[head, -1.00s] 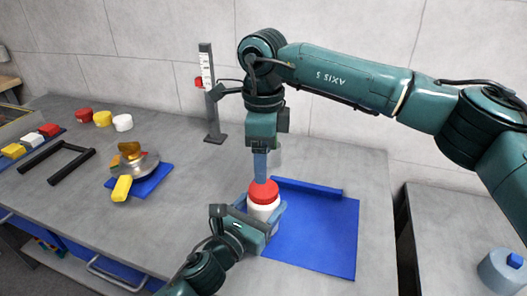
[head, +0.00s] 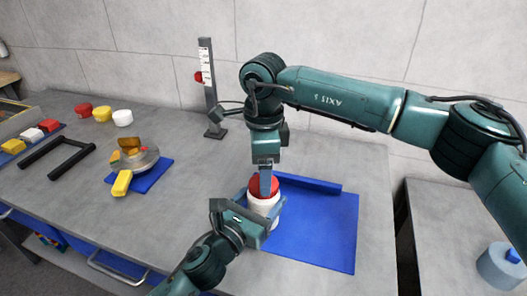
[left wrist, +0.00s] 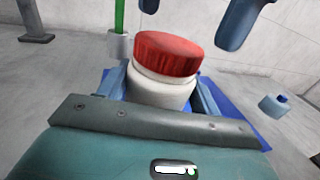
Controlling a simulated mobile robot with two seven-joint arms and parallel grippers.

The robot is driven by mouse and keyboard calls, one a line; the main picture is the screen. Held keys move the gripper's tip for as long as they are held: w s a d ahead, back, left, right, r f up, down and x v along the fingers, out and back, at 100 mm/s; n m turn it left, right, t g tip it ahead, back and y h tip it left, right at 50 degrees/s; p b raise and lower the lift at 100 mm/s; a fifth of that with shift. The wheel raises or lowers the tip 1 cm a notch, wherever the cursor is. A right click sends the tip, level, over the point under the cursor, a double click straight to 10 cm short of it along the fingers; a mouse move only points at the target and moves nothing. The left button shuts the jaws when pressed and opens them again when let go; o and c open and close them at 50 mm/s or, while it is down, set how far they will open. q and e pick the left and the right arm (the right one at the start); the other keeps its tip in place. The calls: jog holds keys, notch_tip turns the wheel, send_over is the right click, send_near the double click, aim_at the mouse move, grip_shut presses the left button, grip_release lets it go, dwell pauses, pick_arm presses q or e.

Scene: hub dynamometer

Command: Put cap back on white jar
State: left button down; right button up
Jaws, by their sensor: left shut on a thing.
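The white jar (head: 262,210) stands upright near the left edge of the blue mat. My left gripper (head: 262,203) is shut around its sides. The red cap (head: 253,187) sits on top of the jar; it also shows in the left wrist view (left wrist: 167,55), over the white jar body (left wrist: 158,92). My right gripper (head: 266,180) points down from above, and one finger hides part of the cap in the head view. In the left wrist view its two fingers (left wrist: 194,25) are spread apart near the cap's top, with a gap to the cap.
The blue mat (head: 320,235) is mostly bare right of the jar. A gauge post (head: 210,90) stands at the back. Left are a round metal device (head: 142,158), a black frame (head: 45,165) and loose red, yellow and white caps (head: 103,114). A grey-blue container (head: 497,265) stands far right.

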jog(key=shift+f, duration=1.5)
jog(key=c, duration=1)
jog(key=o, duration=1.1)
jog(key=shift+o, duration=0.2)
notch_tip(320, 180, up, 12)
jog(key=shift+r, duration=0.1)
pick_arm(q)
jog(key=shift+c, duration=1.2)
grip_release()
